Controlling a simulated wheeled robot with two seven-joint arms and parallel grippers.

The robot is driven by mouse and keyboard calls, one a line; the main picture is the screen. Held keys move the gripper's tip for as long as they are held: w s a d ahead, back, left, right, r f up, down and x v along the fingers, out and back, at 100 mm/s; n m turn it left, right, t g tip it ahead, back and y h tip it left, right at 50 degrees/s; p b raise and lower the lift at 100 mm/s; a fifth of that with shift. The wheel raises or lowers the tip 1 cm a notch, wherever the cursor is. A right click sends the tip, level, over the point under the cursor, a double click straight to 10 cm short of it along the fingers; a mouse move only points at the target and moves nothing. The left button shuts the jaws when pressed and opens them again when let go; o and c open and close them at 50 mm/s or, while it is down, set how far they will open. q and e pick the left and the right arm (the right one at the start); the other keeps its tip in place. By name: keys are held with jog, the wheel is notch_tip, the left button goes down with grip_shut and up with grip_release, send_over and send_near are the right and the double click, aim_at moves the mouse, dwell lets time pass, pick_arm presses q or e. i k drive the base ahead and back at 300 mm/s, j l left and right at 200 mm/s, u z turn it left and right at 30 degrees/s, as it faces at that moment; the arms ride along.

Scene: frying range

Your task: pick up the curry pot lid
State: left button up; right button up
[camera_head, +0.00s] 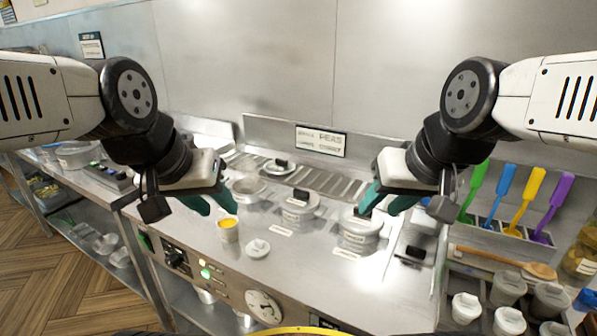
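Several pots stand in a row on the steel range; their labels are too small to read, so I cannot tell which is the curry pot. The middle pot (297,219) has a lid (301,202) with a black handle. The right pot (357,240) also appears lidded, its top close to my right gripper. The left pot (247,190) is uncovered. A loose lid (279,168) with a black handle lies behind it. My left gripper (217,206) is open and empty, left of the pots. My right gripper (386,206) is open and empty, above and right of the right pot.
A cup of yellow contents (228,231) and a small white lid (257,248) are near the front edge. Coloured utensils (516,200) stand in a rack at right, above a wooden spoon (505,262) and several jars (508,290). A steel wall closes off the back.

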aim_at(277, 166)
jog(key=u, duration=0.45)
jog(key=i+j, duration=0.25)
jog(key=j, duration=0.15)
jog(key=i+j, duration=0.25)
jog(key=j, duration=0.15)
jog(key=i+j, duration=0.2)
jog(key=j, duration=0.2)
jog(key=i+j, duration=0.25)
jog(key=j, duration=0.15)
jog(key=i+j, duration=0.25)
jog(key=j, duration=0.15)
jog(key=l+z, duration=0.05)
